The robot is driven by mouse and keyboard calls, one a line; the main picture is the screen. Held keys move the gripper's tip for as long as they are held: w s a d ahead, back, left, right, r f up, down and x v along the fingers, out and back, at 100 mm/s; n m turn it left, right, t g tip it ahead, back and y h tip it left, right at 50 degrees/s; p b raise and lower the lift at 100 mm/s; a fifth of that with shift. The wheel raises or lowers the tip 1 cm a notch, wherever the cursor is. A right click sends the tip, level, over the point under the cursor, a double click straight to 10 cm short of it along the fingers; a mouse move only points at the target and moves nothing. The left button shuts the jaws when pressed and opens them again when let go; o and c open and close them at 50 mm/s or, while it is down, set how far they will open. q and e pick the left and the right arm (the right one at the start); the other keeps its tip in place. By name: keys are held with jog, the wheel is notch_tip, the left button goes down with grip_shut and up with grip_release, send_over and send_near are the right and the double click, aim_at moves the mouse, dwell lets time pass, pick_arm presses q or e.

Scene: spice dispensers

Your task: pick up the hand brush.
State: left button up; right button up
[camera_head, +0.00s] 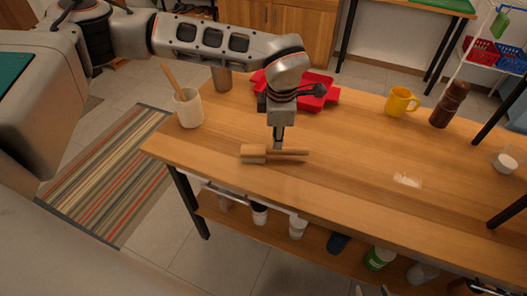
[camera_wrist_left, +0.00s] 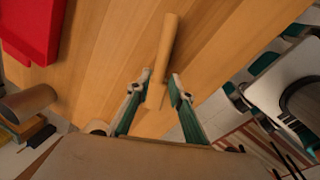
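The wooden hand brush (camera_head: 253,153) lies on the wooden table near its front edge, its block at the left and its thin handle pointing right. My left gripper (camera_head: 279,145) points down at the brush from behind, close to the handle. In the left wrist view, my left gripper (camera_wrist_left: 160,88) is open, with one green-padded finger on each side of a pale wooden part of the brush (camera_wrist_left: 167,50). Gaps show beside it. My right gripper (camera_head: 371,291) shows only as two small tips apart at the bottom edge; the rest is out of frame.
A white cup (camera_head: 188,108) with a wooden utensil and a metal cup (camera_head: 222,78) stand at the left. A red tray (camera_head: 318,94) lies behind my gripper. A yellow mug (camera_head: 401,101) and brown mill (camera_head: 450,104) stand at the back right. The table's middle right is clear.

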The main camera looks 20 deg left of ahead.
aim_at(276, 154)
pick_arm(q)
jog(key=f, duration=0.2)
jog(key=w+f, duration=0.1)
jog(key=f, duration=0.4)
jog(key=shift+w+a+f, duration=0.2)
jog(key=shift+a+f, duration=0.05)
jog(key=shift+c, duration=0.3)
grip_shut()
